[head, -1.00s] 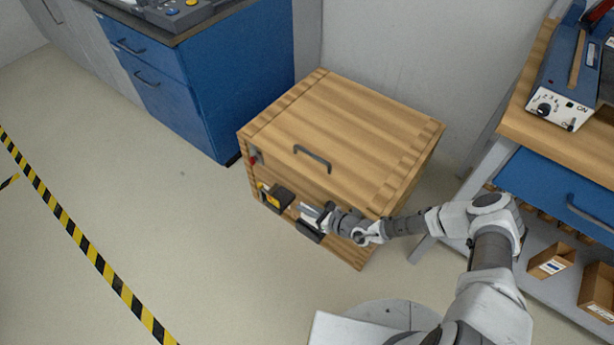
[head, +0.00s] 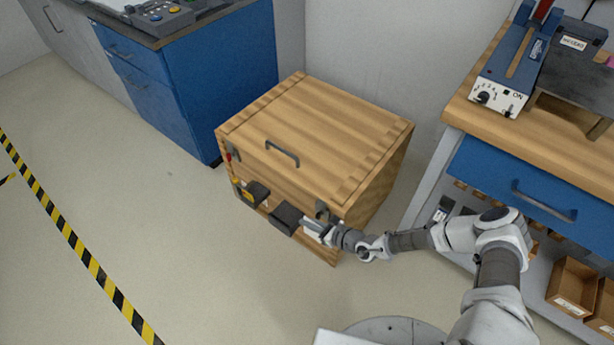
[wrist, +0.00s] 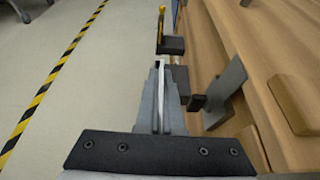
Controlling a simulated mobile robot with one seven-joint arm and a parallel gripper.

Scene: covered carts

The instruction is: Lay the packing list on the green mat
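My gripper (head: 312,228) is low at the right part of the wooden box's front in the head view. In the wrist view its two grey fingers (wrist: 164,95) point forward, close together, with a thin pale strip between them. I cannot tell whether that strip is a sheet edge or a gap. I cannot make out the packing list for certain, and no green mat shows.
The wooden box (head: 320,125) has a lid handle (head: 283,153), and dark blocks (head: 287,218) stick out of its front beside my gripper. A blue cabinet (head: 225,75) and a workbench (head: 468,108) flank it. The floor at left is clear, with striped tape (head: 75,240).

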